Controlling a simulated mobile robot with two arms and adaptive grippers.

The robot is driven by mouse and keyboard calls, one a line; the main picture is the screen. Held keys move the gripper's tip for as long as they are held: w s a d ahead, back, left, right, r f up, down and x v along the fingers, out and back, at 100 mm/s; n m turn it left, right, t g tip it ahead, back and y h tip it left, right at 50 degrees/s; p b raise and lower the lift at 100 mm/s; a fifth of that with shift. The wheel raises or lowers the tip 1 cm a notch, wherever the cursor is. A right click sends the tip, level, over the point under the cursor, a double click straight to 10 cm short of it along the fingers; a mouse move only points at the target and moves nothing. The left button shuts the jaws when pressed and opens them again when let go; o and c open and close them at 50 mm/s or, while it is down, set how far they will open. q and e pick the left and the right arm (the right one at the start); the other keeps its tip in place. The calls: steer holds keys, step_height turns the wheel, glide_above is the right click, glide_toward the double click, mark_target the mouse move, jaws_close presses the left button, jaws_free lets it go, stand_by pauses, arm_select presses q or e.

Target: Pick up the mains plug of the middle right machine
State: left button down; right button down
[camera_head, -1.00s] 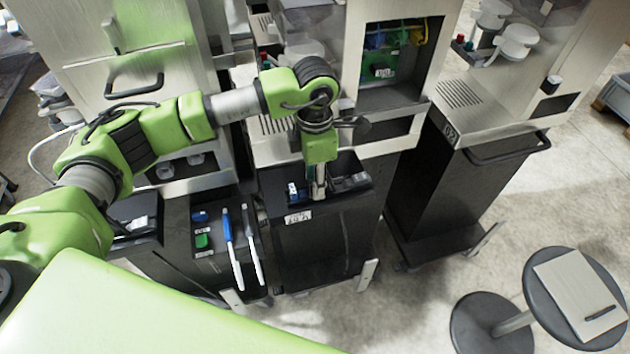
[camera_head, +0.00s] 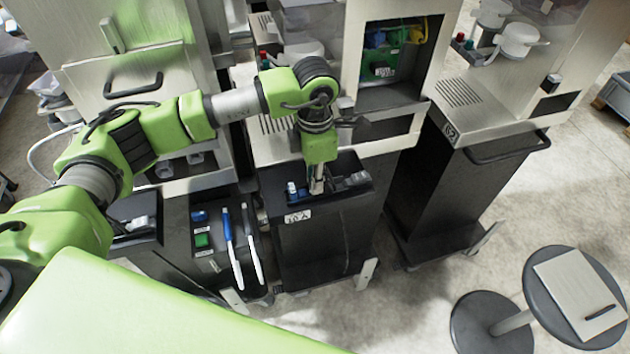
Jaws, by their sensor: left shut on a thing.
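My left gripper (camera_head: 316,187) points down into the shallow black tray (camera_head: 273,205) on top of the black cabinet at the front of the middle machine. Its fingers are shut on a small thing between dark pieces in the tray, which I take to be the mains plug. The plug itself is mostly hidden by the fingers and too small to make out. A small blue and white item (camera_head: 292,188) lies left of the fingers, and dark grey-blue pieces (camera_head: 352,180) lie to the right. My right gripper is not in view.
An open bay with a green board (camera_head: 382,68) is above.

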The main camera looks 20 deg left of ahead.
arm_select(q)
step_height(320, 180, up, 3)
steer(key=shift+d+f+b, duration=0.1)
steer(key=shift+f+b, duration=0.05)
steer(key=shift+b, duration=0.25)
steer(key=s+d+r+b, duration=0.5)
steer(key=s+d+r, duration=0.2)
steer(key=s+r, duration=0.2)
steer(key=s, duration=0.2)
steer(key=shift+s+d+r, duration=0.3)
steer(key=shift+d, duration=0.05)
steer(key=shift+r+p, duration=0.55)
steer(key=shift+r, duration=0.5)
step_height(320, 180, up, 3)
steer(key=shift+p, duration=0.65)
